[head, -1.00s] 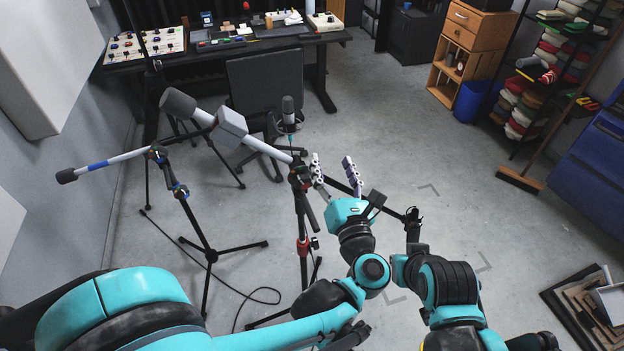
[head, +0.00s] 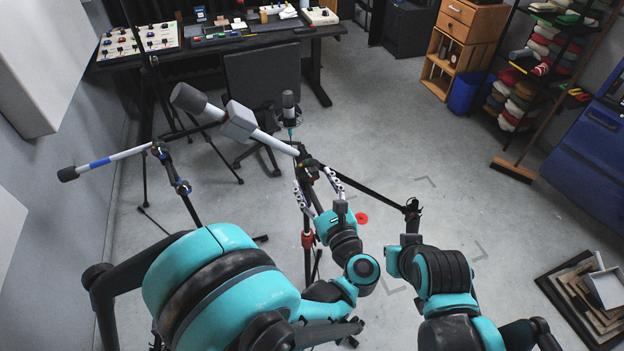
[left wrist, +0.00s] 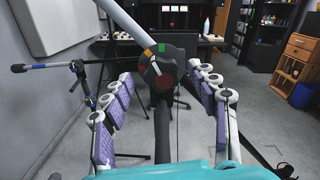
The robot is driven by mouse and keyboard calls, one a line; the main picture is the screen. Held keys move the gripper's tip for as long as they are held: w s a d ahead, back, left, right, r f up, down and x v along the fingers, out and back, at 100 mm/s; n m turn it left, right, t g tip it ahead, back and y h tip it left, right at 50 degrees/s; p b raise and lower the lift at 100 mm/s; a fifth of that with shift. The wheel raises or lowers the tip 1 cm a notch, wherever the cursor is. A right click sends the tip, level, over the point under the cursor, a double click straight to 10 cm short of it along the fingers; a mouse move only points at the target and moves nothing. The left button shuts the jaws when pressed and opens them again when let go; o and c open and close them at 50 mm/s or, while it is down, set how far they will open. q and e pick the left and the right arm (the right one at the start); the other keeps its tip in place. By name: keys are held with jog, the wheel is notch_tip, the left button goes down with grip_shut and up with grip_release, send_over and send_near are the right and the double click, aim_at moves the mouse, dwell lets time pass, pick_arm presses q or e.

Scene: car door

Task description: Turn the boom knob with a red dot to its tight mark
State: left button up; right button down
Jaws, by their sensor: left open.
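The boom knob with a red dot (left wrist: 160,76) is on the stand's boom joint, centred in the left wrist view. Its dark round face carries a red patch, with green and orange marks around its upper edge and a small white mark at its left. The joint shows small in the head view (head: 306,163). My left gripper (head: 316,181) is open in front of the knob, its lilac-padded fingers (left wrist: 160,82) spread on either side. I see a gap on both sides and no contact. My right arm (head: 445,275) is at the lower right; its fingers cannot be made out.
A thick grey boom (head: 262,135) rises left from the joint. A second stand with a blue-banded boom (head: 100,163) is at the left. A black bar (head: 370,190) runs right from the joint. A chair (head: 262,80) and desk (head: 215,47) stand behind. Open floor lies right.

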pick_arm(q)
jog(key=shift+x, duration=0.85)
jog(key=shift+d, duration=0.1)
jog(key=c, duration=1.2)
jog(key=shift+o, duration=0.2)
jog(key=shift+m+b, duration=0.6)
jog(key=shift+m, duration=0.6)
jog(key=m, duration=0.3)
jog(key=shift+d+b, duration=0.1)
jog(key=shift+b, duration=0.25)
jog(key=o, duration=1.2)
jog(key=shift+c, duration=0.2)
